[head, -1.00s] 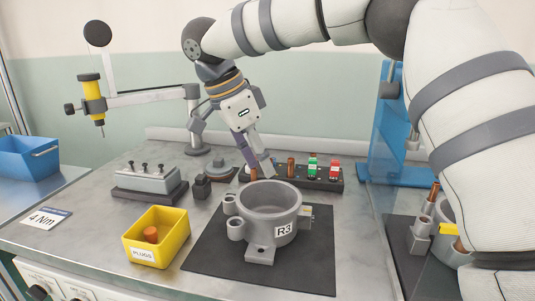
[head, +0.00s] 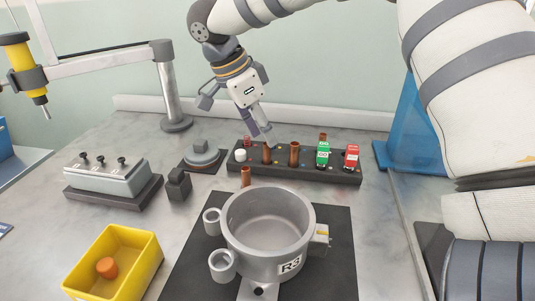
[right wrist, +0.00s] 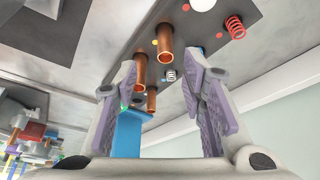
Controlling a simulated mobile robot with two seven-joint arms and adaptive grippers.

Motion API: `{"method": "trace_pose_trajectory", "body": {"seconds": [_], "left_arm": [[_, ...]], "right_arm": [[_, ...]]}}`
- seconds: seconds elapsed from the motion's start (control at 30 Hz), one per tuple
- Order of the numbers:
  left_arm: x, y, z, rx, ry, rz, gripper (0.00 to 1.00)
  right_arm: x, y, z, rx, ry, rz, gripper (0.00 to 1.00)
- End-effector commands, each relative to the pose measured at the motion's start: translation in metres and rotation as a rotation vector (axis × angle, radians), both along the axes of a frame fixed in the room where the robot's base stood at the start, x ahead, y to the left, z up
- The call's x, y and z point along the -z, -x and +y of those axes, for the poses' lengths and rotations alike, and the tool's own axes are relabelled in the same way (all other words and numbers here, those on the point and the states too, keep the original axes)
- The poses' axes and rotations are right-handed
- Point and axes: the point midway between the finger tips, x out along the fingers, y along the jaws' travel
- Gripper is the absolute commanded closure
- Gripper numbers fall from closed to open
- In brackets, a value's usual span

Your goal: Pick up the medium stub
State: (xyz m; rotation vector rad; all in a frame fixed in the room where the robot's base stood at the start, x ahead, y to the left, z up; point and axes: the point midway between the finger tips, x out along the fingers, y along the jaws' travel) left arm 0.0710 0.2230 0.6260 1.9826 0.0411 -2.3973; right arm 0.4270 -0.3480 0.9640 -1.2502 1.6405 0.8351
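My right gripper (head: 257,131) hangs over the left part of a dark rack (head: 310,170) in the head view. In the right wrist view its purple-padded fingers (right wrist: 166,85) are apart, with no stub clamped between them. Copper tube stubs stand at the rack: one just below the fingertips (head: 267,154), one to its right (head: 294,154), and one at the front left (head: 246,176). I cannot tell for sure which is the medium stub. The right wrist view shows copper stubs (right wrist: 140,72) (right wrist: 165,42) between and beyond the fingers. My left gripper is out of view.
A grey cylinder housing marked R3 (head: 270,250) stands on a black mat (head: 340,270) in front of the rack. A yellow bin (head: 115,265) and a grey fixture (head: 108,175) stand left.

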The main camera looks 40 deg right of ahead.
Motion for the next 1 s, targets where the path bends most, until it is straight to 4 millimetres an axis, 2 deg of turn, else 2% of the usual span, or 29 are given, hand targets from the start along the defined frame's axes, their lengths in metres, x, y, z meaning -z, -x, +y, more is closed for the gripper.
{"method": "trace_pose_trajectory", "body": {"seconds": [0.23,0.33,0.53,0.7,1.0], "left_arm": [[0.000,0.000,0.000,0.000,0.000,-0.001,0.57],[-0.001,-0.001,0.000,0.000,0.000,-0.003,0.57],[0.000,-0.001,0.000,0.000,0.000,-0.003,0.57],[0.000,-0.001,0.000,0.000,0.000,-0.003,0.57],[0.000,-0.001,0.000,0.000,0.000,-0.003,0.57]], "right_arm": [[0.044,-0.002,-0.009,0.000,0.000,0.003,0.62],[0.052,-0.001,-0.013,0.000,-0.001,-0.001,0.62],[0.053,-0.001,-0.013,0.000,0.000,-0.001,0.62],[0.053,-0.001,-0.013,0.000,0.000,-0.001,1.00],[0.052,-0.001,-0.013,0.000,0.000,-0.001,1.00]]}}
